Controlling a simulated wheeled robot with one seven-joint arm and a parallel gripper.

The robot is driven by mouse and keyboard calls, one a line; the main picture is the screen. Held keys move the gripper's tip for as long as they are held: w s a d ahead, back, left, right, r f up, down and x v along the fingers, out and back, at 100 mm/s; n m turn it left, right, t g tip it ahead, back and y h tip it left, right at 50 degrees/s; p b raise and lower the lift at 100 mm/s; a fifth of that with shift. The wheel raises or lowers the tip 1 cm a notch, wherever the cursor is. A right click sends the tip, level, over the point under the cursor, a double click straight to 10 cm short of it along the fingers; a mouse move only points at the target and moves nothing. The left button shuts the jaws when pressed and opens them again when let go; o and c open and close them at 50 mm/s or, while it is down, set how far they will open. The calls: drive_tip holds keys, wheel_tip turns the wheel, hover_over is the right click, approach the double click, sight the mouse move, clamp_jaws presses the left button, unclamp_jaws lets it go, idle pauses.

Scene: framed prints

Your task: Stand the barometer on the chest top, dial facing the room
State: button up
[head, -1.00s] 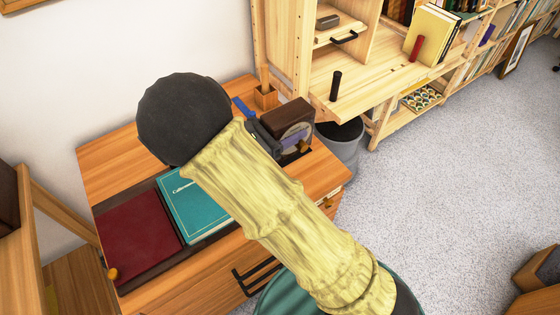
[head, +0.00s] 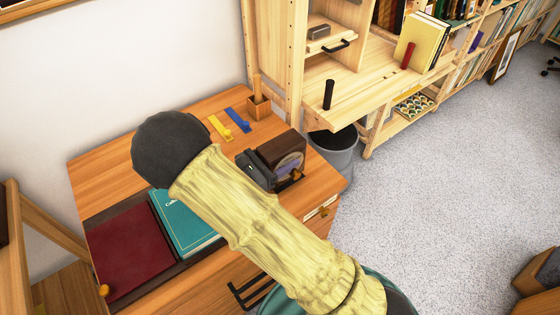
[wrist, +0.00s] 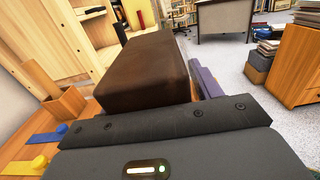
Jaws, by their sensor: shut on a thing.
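The barometer (head: 278,146) is a dark brown block-shaped case. Its pale round dial (head: 292,162) faces right, toward the open floor, partly covered by a finger. My gripper (head: 284,165) is shut on the barometer at the right end of the wooden chest top (head: 110,165). The case looks upright. Whether its base touches the top cannot be told. In the wrist view the brown case (wrist: 145,75) is ahead of the gripper body, with a purplish finger (wrist: 205,80) along its right side.
A teal book (head: 185,225) and a dark red one (head: 130,245) lie at the front left. Yellow (head: 220,127) and blue (head: 238,120) strips and a wooden cup (head: 258,106) are behind. A grey bin (head: 335,150) stands right of the chest.

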drive_tip(key=shift+f, duration=1.05)
drive_tip(key=shift+f, duration=0.15)
drive_tip(key=o, duration=1.7)
drive_tip(key=v, duration=1.2)
